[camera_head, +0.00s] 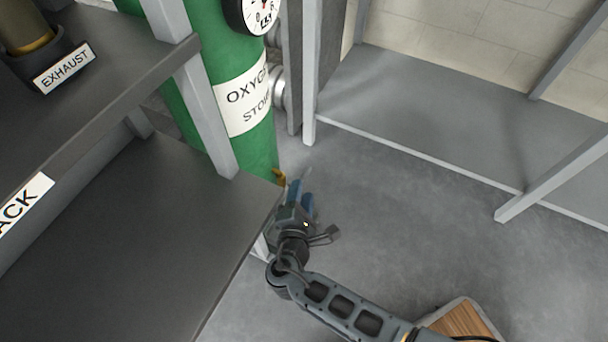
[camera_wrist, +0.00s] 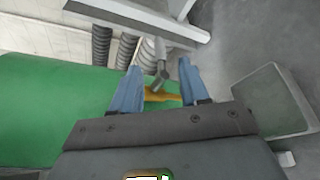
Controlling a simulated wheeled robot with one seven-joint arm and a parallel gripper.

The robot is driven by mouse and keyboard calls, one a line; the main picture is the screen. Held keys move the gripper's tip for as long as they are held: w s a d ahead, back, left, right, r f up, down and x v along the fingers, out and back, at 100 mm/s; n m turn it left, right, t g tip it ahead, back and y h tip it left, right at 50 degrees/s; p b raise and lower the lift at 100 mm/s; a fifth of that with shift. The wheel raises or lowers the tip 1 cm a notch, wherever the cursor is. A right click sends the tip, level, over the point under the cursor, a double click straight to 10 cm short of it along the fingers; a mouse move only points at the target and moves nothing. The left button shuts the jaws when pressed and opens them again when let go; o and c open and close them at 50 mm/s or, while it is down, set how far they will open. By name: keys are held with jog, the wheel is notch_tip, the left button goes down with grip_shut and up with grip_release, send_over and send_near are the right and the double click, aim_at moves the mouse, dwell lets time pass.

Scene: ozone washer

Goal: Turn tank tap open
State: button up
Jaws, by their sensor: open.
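The tank (camera_head: 198,62) is a tall green cylinder with an "OXYGEN" label, partly hidden by a shelf post. The tap (camera_head: 279,176) shows as a small yellow piece low on the tank's right side, mostly hidden. My gripper (camera_head: 300,188) is just right of and in front of it, blue fingers towards the tank. In the wrist view the green tank (camera_wrist: 55,108) lies across the left. The yellow tap (camera_wrist: 162,95) shows between the two open blue fingers of my gripper (camera_wrist: 160,72). A grey metal stem is beyond it. I cannot tell whether a finger touches the tap.
A dark shelf unit (camera_head: 130,240) stands close on the left of my arm, its corner near my gripper. Its upper shelf carries a holder marked "EXHAUST" (camera_head: 63,69). A grey rack (camera_head: 440,110) stands at the back right. Open floor (camera_head: 400,220) lies to the right.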

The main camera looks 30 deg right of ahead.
aim_at(306, 172)
jog(key=b+x, duration=0.2)
jog(key=x, duration=0.5)
jog(key=shift+w+d+f, duration=0.1)
jog(key=shift+w+d, duration=0.1)
grip_shut()
dwell(0.5)
